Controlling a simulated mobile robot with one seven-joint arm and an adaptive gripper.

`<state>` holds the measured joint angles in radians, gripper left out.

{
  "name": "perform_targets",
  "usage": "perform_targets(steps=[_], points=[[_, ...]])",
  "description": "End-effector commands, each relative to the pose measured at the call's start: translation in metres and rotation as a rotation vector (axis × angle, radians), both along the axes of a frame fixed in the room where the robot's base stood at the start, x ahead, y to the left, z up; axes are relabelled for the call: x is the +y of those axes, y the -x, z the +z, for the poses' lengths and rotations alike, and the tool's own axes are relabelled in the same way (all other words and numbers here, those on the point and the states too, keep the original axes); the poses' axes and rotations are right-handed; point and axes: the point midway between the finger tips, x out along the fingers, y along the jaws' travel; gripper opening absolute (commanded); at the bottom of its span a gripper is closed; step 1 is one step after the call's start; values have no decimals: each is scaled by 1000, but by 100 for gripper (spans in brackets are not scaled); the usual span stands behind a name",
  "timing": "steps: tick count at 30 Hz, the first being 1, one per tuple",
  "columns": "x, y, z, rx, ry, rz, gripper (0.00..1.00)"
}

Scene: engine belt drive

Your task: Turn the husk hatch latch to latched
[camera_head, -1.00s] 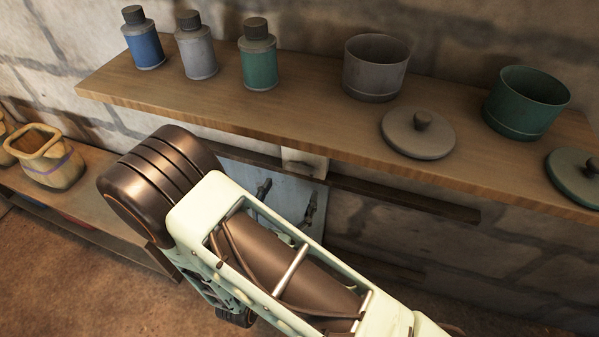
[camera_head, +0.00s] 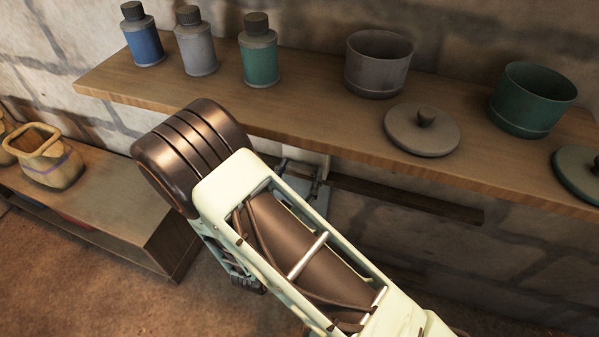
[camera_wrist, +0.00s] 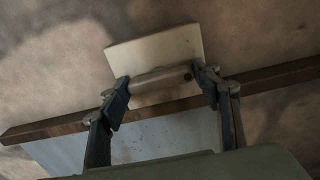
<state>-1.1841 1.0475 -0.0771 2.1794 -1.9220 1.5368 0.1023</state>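The hatch is a pale blue-grey panel (camera_wrist: 165,140) below a dark wooden rail in the wrist view. At its top sits a cream plate (camera_wrist: 155,50) with a brownish bar (camera_wrist: 160,82), which looks like the latch. My gripper (camera_wrist: 160,78) is open, with one dark finger near each end of the bar. Whether the fingers touch the bar cannot be told. In the head view my gripper (camera_head: 300,175) is under the shelf, in front of the cream plate (camera_head: 300,155). My arm hides most of the panel there.
A wooden shelf (camera_head: 300,115) overhangs the hatch, with several bottles, pots and lids on it. A green bottle (camera_head: 260,55) stands nearly above my arm. A low bench (camera_head: 120,215) with a sack (camera_head: 48,158) is at the left. The dark rail (camera_head: 410,198) runs right along the wall.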

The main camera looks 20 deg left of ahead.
Motion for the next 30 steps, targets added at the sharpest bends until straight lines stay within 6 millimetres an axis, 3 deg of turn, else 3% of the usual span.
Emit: perform_targets(steps=[4,14,30], points=[[0,0,0,0,0,0,34],[0,0,1,4,51,1,34],[0,1,3,38,482,2,34]])
